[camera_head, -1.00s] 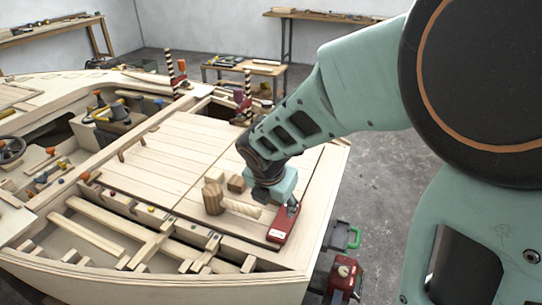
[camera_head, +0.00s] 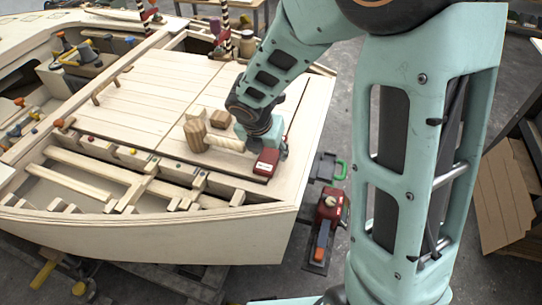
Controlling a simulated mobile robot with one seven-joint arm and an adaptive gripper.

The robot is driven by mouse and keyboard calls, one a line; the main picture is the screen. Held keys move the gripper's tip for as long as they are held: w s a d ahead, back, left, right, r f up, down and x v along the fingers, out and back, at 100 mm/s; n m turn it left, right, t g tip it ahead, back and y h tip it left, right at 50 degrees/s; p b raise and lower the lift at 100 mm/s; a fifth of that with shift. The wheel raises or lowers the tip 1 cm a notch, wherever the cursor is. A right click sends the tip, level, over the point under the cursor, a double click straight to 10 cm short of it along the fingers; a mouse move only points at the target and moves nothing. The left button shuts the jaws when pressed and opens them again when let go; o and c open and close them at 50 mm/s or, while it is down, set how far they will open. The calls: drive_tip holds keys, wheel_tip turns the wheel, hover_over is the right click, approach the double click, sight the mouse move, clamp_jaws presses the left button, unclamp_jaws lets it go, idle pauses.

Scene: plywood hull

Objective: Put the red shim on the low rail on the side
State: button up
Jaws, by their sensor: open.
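The red shim (camera_head: 266,163) is a flat red block with a white label. It lies on the pale plywood deck (camera_head: 160,85) near the deck's right front corner. My gripper (camera_head: 272,150) points down right at the shim's far end. The fingers are mostly hidden, so I cannot see whether they touch the shim or sit around it. Low wooden rails (camera_head: 95,165) run along the open framed bay left of the shim. I cannot tell which one is the low side rail.
A wooden mallet (camera_head: 197,135) and small wood blocks (camera_head: 219,118) stand on the deck just left of my gripper. A red tool (camera_head: 328,210) sits on a stand beyond the hull's right edge. Brown panels (camera_head: 505,195) lean at the far right.

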drive_tip(key=shift+w+f, duration=0.3)
drive_tip(key=shift+f, duration=0.35)
drive_tip(key=shift+c, duration=0.5)
drive_tip(key=c, duration=1)
drive_tip(key=shift+r, duration=0.1)
